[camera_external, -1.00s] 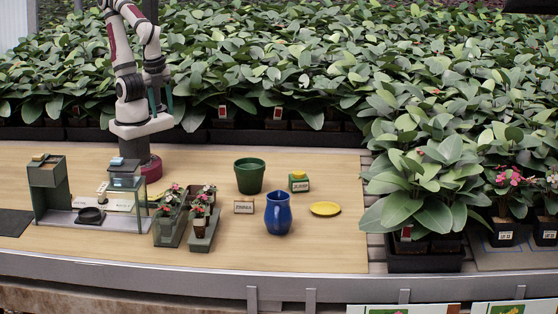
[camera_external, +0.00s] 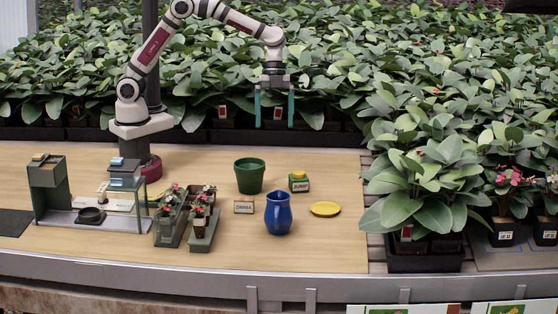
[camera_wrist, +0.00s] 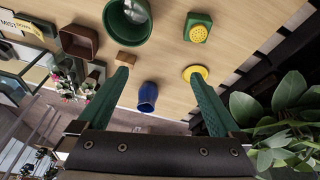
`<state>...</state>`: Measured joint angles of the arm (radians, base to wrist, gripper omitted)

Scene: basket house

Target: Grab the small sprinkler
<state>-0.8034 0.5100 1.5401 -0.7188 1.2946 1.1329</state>
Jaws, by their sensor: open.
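My gripper (camera_external: 274,124) is open and empty, high above the back of the table, fingers pointing down. Its green fingers also show in the wrist view (camera_wrist: 160,76). A small green block with a round yellow top (camera_external: 299,182) sits on the table below and right of it; in the wrist view the top (camera_wrist: 198,32) looks dotted. A blue jug (camera_external: 278,214) stands upright nearer the front, and also shows in the wrist view (camera_wrist: 148,97). I cannot tell for certain which of these is the small sprinkler. Nothing touches the gripper.
A green pot (camera_external: 249,176) stands left of the block. Flower trays (camera_external: 204,236) and a glass-sided stand (camera_external: 126,178) are at left. Leafy plants (camera_external: 415,190) crowd the right and back.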

